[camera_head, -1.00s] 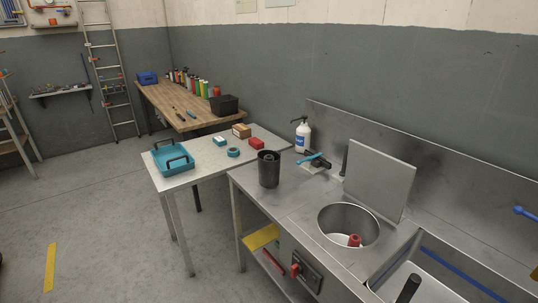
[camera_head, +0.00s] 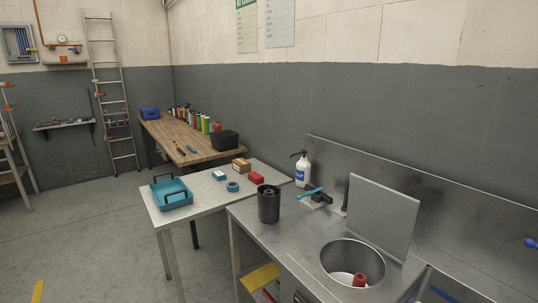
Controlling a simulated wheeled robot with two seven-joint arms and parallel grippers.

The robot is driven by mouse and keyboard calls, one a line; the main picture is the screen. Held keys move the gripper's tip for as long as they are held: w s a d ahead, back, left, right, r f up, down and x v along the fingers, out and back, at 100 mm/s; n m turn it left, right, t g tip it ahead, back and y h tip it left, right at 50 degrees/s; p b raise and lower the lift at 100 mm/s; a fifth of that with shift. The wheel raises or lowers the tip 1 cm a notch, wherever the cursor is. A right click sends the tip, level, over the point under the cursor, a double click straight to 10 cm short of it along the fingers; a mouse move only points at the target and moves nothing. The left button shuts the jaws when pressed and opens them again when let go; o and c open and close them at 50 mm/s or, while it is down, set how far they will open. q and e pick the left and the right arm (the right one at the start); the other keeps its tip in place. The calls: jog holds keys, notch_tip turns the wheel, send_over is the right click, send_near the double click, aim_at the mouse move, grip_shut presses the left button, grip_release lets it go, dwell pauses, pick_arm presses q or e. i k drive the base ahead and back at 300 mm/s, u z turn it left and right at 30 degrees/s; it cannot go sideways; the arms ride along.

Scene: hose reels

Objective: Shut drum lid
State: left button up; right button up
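The drum (camera_head: 353,262) is a round steel well set into the metal counter at the lower right, with a red object (camera_head: 360,280) inside it. Its lid (camera_head: 383,217) is a square grey metal plate that stands open, upright and leaning slightly back, behind the drum opening. A dark upright post (camera_head: 345,192) stands at the lid's left edge. Neither of my grippers is in view.
A black canister (camera_head: 268,204) stands on the counter left of the drum. A pump bottle (camera_head: 303,170) and a blue-handled tool (camera_head: 311,192) sit behind it. A side table (camera_head: 205,195) holds a blue tray (camera_head: 171,193). A sink edge shows at the lower right.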

aim_at(385, 216)
jog(key=z, duration=1)
jog(key=i, duration=0.5)
jog(key=z, duration=1)
